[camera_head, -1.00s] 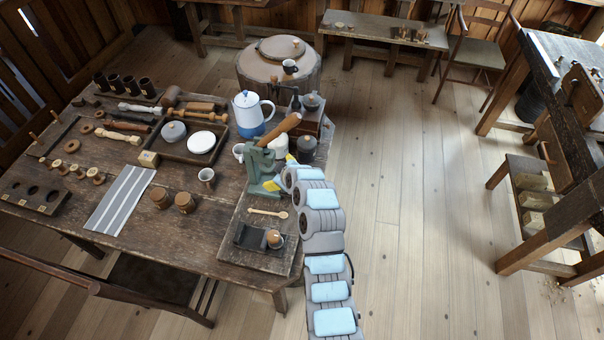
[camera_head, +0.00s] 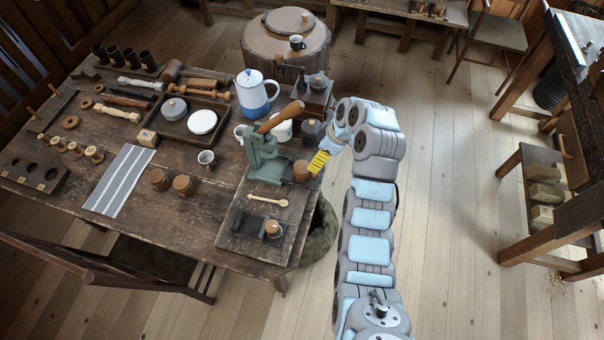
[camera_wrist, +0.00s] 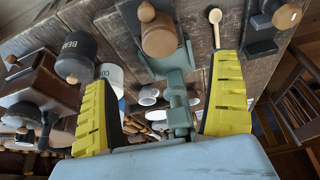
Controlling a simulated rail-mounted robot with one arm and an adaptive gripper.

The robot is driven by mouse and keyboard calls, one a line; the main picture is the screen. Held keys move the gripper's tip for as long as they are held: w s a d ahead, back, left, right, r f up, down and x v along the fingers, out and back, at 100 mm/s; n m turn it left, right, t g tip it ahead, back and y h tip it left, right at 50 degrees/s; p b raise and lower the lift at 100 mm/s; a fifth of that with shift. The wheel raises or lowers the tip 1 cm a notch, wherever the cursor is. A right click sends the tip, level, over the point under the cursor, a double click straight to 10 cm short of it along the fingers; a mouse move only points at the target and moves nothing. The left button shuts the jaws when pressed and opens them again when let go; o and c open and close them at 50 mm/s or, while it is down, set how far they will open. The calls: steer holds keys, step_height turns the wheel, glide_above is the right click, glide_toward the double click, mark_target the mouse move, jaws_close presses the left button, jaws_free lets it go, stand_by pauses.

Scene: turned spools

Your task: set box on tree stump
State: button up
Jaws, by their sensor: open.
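The tree stump (camera_head: 262,66) stands on the floor behind the table, with a round lid-like disc and a dark cup on top. A small box with a pale label (camera_head: 147,138) sits on the table beside the striped cloth, left of the tray. My gripper (camera_head: 319,162) is at the table's right edge, right of the green press, far from both. In the wrist view my gripper's yellow fingers (camera_wrist: 164,72) are wide apart with nothing held between them. The small box cannot be made out in the wrist view.
The green lever press (camera_head: 264,160), canisters (camera_head: 312,131) and a wooden grinder (camera_head: 315,97) crowd the table's right side near my gripper. A blue-white pot (camera_head: 256,93) stands behind.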

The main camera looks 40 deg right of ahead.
mark_target(305, 168)
steer(key=x, duration=0.9)
steer(key=shift+p+x, duration=0.5)
steer(key=shift+x, duration=2.15)
steer(key=shift+s+d+f, duration=0.1)
steer(key=c, duration=1.3)
